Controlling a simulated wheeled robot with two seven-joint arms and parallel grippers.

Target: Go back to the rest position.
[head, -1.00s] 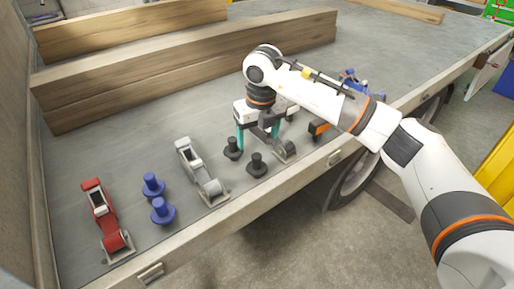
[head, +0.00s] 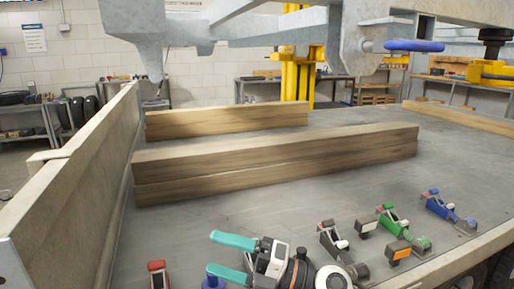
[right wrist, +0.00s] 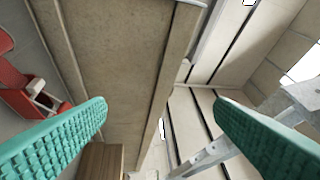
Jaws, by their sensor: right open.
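My right gripper (head: 213,252) is at the bottom centre of the head view, above the trailer bed (head: 225,215). Its two teal fingers point left, are spread apart and hold nothing. In the right wrist view the gripper (right wrist: 160,105) also shows open, with an empty gap between the fingers. My left gripper is in neither view.
A red ratchet (head: 157,272) and a blue peg (head: 212,283) sit near the gripper. Grey (head: 333,240), green (head: 403,229) and blue (head: 448,209) ratchets lie to the right. Stacked wooden beams (head: 280,165) lie behind. A side wall (head: 75,180) stands left.

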